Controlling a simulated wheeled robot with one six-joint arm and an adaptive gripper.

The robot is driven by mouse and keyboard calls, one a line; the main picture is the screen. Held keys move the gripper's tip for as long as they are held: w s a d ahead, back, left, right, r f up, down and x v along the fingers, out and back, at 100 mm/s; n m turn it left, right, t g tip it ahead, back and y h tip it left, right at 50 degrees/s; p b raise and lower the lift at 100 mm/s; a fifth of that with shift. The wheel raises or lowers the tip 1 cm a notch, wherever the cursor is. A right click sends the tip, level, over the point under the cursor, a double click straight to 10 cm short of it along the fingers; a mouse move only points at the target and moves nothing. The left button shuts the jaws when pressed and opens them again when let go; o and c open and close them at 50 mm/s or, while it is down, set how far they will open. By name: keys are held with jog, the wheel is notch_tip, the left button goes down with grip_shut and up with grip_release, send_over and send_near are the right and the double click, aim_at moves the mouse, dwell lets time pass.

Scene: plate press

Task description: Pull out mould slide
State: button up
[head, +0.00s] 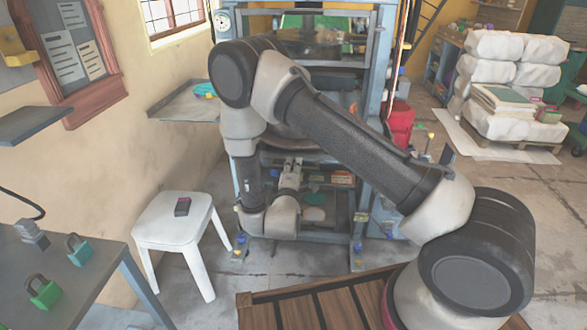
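The plate press has a tall blue-grey frame (379,62) and stands behind my arm. Its upper opening holds dark machinery (312,42) with green behind it. My arm crosses in front of the middle of the press, so much of that level is hidden. I cannot make out the mould slide for certain. My wrist is low in front of the press, and the end of my arm, with my gripper (291,168), points away into it. The fingers are too small and covered to tell whether they are open or touching anything.
A grey side shelf (186,106) juts out at left. Green padlocks (44,291) lie on a bench at lower left. White sacks (503,85) are stacked right; floor before them is clear.

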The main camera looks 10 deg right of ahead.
jog(key=shift+s, duration=0.1)
jog(key=v, duration=1.2)
